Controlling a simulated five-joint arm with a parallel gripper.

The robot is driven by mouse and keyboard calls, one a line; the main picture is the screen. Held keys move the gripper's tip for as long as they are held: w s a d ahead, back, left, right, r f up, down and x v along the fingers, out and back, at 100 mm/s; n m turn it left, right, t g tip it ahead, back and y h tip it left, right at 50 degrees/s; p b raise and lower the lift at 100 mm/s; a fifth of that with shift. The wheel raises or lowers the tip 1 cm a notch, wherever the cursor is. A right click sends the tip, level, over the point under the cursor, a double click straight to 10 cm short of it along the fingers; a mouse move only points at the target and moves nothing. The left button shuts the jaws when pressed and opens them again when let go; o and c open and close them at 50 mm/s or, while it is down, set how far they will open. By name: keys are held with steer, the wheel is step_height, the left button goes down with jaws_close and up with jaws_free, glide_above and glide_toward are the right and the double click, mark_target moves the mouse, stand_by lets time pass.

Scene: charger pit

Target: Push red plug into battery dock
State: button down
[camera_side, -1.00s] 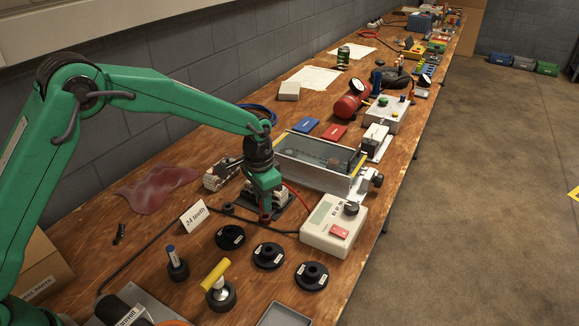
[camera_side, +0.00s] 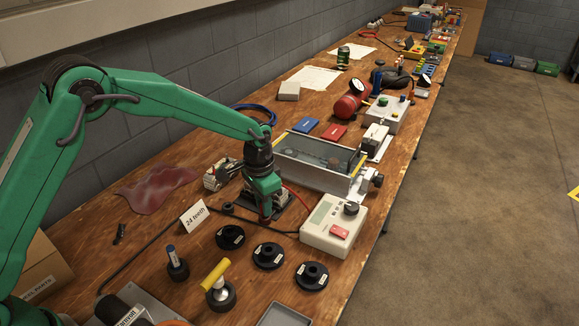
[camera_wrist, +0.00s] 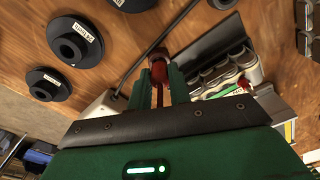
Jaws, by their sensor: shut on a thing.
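My gripper (camera_side: 265,211) points down at the bench beside the battery dock (camera_side: 292,212), a dark plate bearing pale cells. In the wrist view my gripper (camera_wrist: 158,70) is shut on the red plug (camera_wrist: 159,58), whose red end shows between and just beyond the green fingertips. The dock's cells (camera_wrist: 222,76) stand to the right of the fingers there, with a gap between them and the plug. In the side view the plug is small and mostly hidden by the fingers. I cannot tell which socket it faces.
A white meter box (camera_side: 334,226) stands to the right of the gripper. A dark cable runs along the bench.

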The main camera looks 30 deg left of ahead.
steer(key=shift+f, duration=0.5)
steer(key=c, duration=1.2)
jaws_free()
steer(key=shift+r, duration=0.1)
steer(key=shift+s+r, duration=0.15)
steer(key=shift+r, duration=3.65)
